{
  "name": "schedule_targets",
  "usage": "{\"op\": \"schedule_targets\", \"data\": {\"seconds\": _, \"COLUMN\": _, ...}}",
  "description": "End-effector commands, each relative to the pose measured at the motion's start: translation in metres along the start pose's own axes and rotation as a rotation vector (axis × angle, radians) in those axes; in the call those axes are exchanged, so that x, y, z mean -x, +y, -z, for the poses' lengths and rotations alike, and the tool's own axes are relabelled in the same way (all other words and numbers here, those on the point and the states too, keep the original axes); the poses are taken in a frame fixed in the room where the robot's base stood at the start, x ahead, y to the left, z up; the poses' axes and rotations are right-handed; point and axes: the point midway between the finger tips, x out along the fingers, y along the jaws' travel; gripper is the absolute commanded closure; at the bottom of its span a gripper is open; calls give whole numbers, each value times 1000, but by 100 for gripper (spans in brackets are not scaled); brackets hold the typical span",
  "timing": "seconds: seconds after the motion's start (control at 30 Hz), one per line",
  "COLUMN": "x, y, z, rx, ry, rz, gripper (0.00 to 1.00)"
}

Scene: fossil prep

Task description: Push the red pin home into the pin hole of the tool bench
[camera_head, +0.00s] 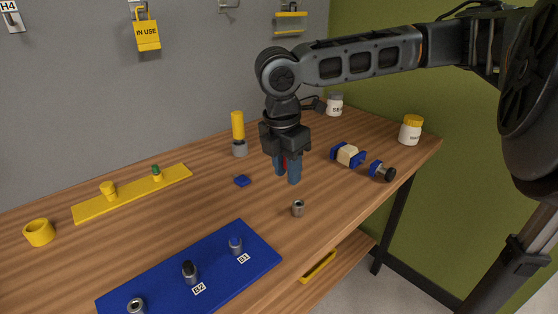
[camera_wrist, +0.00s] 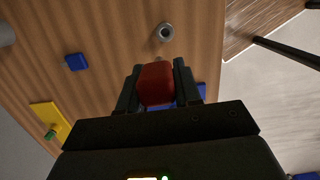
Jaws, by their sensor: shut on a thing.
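My gripper (camera_head: 287,178) is shut on the red pin (camera_wrist: 156,84), which shows as a red block between the two fingers in the wrist view. In the head view only a sliver of red (camera_head: 285,163) shows between the blue fingers, and its lower end is hidden. A small grey metal socket with a dark hole (camera_head: 297,208) stands on the wooden bench (camera_head: 335,200), in front of my gripper. It also shows in the wrist view (camera_wrist: 166,32), beyond the fingertips (camera_wrist: 157,68). The pin is apart from it.
A blue board (camera_head: 222,282) with several grey sockets lies front left. A small blue block (camera_head: 242,181) and yellow-handled tool (camera_head: 238,130) are left of my gripper. A cream-and-blue piece (camera_head: 347,155) and dark-and-blue knob (camera_head: 382,171) lie right. Bench around the socket is clear.

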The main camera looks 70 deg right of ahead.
Motion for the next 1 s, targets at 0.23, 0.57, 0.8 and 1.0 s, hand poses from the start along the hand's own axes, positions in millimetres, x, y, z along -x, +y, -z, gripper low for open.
{"op": "schedule_targets", "data": {"seconds": 0.23, "x": -3, "y": -18, "z": -23, "rx": -29, "ry": -20, "rz": 3, "gripper": 100}}
{"op": "schedule_targets", "data": {"seconds": 0.57, "x": -2, "y": -18, "z": -22, "rx": -29, "ry": -20, "rz": 3, "gripper": 100}}
{"op": "schedule_targets", "data": {"seconds": 0.8, "x": -9, "y": -18, "z": -22, "rx": -31, "ry": -20, "rz": 3, "gripper": 100}}
{"op": "schedule_targets", "data": {"seconds": 1.0, "x": -32, "y": -18, "z": -19, "rx": -31, "ry": -19, "rz": 4, "gripper": 100}}
